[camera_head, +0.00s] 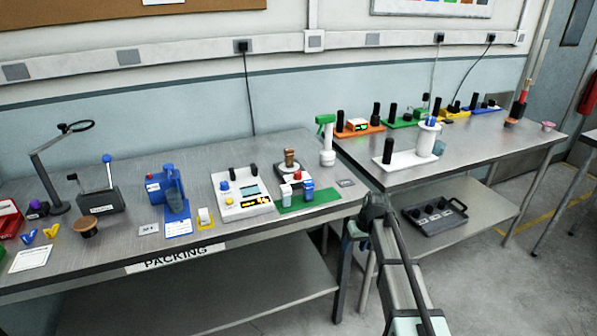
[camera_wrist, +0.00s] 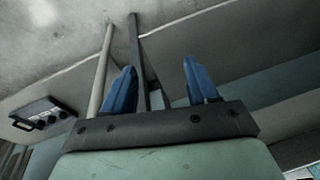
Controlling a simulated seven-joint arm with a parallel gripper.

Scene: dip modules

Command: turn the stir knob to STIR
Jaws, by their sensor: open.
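In the head view my arm rises at the front right of the packing table, apart from the console. The console does not show in the wrist view.
A green board (camera_head: 310,197) with small parts sits right of the console. A blue stand (camera_head: 178,222) and a yellow holder (camera_head: 205,217) sit left. A second table (camera_head: 470,145) holds coloured modules. A dark tray (camera_head: 436,217) is on its lower shelf, also in the wrist view (camera_wrist: 38,113).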

